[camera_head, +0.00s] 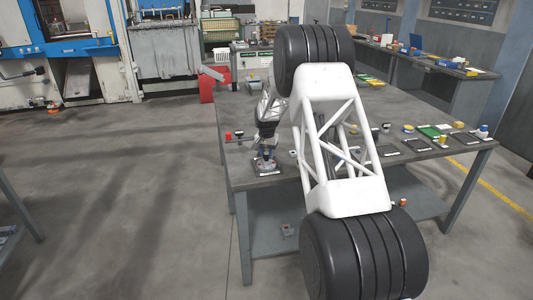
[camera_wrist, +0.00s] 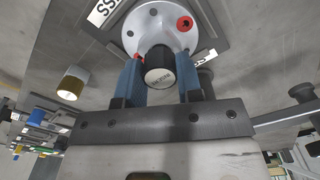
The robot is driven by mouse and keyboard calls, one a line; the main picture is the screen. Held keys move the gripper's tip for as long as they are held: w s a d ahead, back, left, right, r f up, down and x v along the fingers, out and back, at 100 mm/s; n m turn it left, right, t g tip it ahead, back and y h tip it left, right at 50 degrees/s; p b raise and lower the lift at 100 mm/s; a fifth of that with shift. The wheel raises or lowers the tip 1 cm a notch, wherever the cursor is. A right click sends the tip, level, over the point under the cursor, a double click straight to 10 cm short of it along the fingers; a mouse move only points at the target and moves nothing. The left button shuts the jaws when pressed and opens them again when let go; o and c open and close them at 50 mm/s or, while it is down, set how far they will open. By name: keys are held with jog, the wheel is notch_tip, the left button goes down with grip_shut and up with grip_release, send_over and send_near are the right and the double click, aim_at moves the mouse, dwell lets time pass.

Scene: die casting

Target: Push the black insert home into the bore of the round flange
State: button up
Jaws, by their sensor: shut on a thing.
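The round flange (camera_wrist: 168,18) is a light grey disc with small holes, lying on a dark plate with white label strips. A red plug (camera_wrist: 184,23) sits at its rim. My gripper (camera_wrist: 158,78) has blue fingers shut on the black insert (camera_wrist: 157,58), a dark cylinder with a pale printed end facing the camera. The insert is over the middle of the flange; how deep it sits in the bore is hidden. In the head view my gripper (camera_head: 265,153) points down at the flange (camera_head: 264,166) near the table's left front edge.
A yellow-ended cylinder (camera_wrist: 74,83) stands left of the flange in the wrist view. In the head view a red block (camera_head: 228,136) is left of my gripper on the grey table (camera_head: 250,186). Small parts and trays (camera_head: 413,145) lie to the right. My white arm link hides the table's middle.

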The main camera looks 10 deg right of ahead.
aim_at(266, 153)
jog(key=shift+f, duration=0.5)
jog(key=o, duration=1.1)
jog(key=shift+r, duration=0.1)
jog(key=shift+r, duration=3.8)
